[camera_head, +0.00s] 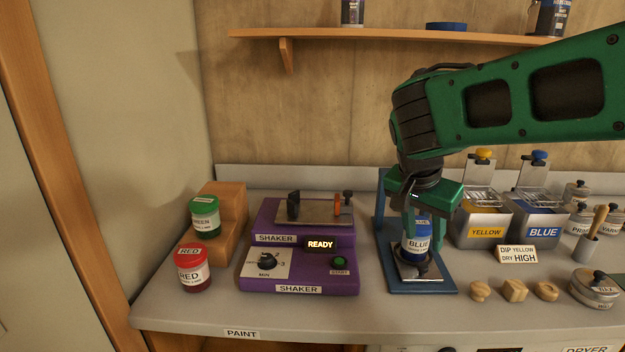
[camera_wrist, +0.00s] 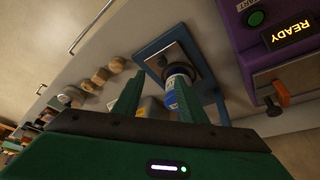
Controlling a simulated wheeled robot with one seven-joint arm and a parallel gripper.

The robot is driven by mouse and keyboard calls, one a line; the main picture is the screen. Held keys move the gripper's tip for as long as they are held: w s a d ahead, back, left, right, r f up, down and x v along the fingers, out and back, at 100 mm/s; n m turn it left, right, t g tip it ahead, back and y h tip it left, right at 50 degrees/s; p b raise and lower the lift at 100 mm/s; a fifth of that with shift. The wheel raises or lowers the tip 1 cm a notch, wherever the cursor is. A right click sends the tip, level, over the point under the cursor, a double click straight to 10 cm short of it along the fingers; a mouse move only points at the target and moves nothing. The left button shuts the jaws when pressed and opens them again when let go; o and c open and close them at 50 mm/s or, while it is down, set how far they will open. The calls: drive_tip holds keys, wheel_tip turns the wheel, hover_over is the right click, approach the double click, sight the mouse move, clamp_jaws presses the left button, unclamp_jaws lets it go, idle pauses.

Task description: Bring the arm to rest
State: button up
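My gripper (camera_head: 424,238) is at the blue stand right of the purple shaker, with its green fingers pointing down. In the wrist view its two fingers (camera_wrist: 160,84) are apart with a wide gap. The blue paint can (camera_head: 416,242) stands upright on the plate of the blue stand (camera_head: 423,287), close to the fingers. In the wrist view the can (camera_wrist: 177,79) shows near the tip of the right finger, partly covered by it. I cannot tell whether they touch. My arm reaches in from the right, above the counter.
The purple shaker (camera_head: 298,284) reads READY. Yellow (camera_head: 484,232) and blue (camera_head: 541,233) dip tanks, a sign (camera_head: 515,254) and wooden pieces (camera_head: 514,290) lie right. A shelf (camera_head: 380,37) runs above.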

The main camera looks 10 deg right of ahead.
drive_tip(key=s+d+f+n+g+y, duration=0.1)
drive_tip(key=s+d, duration=0.4)
drive_tip(key=s, duration=0.5)
drive_tip(key=s+d+f+n+g+y, duration=0.1)
drive_tip(key=s+d+f+n+y, duration=0.2)
drive_tip(key=s, duration=0.8)
wheel_tip(320, 180, down, 4)
drive_tip(key=shift+d+r+n, duration=0.2)
drive_tip(key=shift+d+n, duration=0.2)
drive_tip(key=shift+d, duration=0.6)
drive_tip(key=shift+s, duration=0.1)
drive_tip(key=shift+w+f+g, duration=0.25)
drive_tip(key=shift+w+g, duration=0.05)
drive_tip(key=shift+w, duration=0.3)
